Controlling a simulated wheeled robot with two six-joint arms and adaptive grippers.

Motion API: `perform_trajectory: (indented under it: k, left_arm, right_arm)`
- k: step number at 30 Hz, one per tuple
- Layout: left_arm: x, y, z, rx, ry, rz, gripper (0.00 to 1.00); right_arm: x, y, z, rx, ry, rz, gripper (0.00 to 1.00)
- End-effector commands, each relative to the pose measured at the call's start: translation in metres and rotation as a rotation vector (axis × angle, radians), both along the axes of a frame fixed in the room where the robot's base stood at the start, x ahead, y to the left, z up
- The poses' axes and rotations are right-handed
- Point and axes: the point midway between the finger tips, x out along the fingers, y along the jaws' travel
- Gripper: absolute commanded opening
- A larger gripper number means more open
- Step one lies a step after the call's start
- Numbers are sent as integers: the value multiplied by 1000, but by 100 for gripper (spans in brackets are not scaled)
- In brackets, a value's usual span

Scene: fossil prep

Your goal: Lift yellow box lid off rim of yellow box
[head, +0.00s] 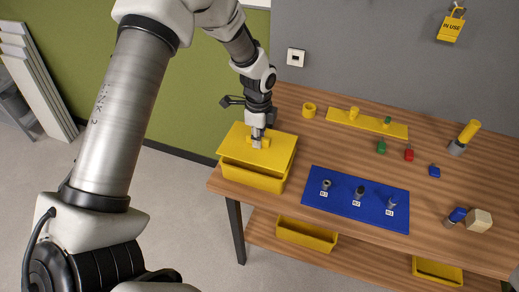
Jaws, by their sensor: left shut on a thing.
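The yellow box (251,180) stands at the left end of the wooden table. The yellow box lid (283,146) lies over the top of the box and looks slightly tilted, with its front edge above the box's front wall. Whether it touches the rim all round I cannot tell. My left gripper (257,142) points down at the middle of the lid and is shut on its raised handle. The fingers hide part of the handle. My right gripper is not in view.
A blue mat (320,197) with several small labelled pieces lies right of the box. Small green, red and blue items lie to the right. Yellow bins (306,236) sit on the lower shelf.

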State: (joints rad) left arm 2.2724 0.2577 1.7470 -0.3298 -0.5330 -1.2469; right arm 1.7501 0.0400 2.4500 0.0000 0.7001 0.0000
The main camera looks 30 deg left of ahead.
Motion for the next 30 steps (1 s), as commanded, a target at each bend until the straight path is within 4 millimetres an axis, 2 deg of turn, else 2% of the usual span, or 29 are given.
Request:
perform_trajectory:
  k: [14,27,30]
  left_arm:
    - [0,0,1,0,-1,0,0]
    - [0,0,50,0,-1,0,0]
    - [0,0,52,0,0,0,0]
  right_arm:
    - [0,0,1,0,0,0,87]
    - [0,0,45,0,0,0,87]
    - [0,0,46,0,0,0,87]
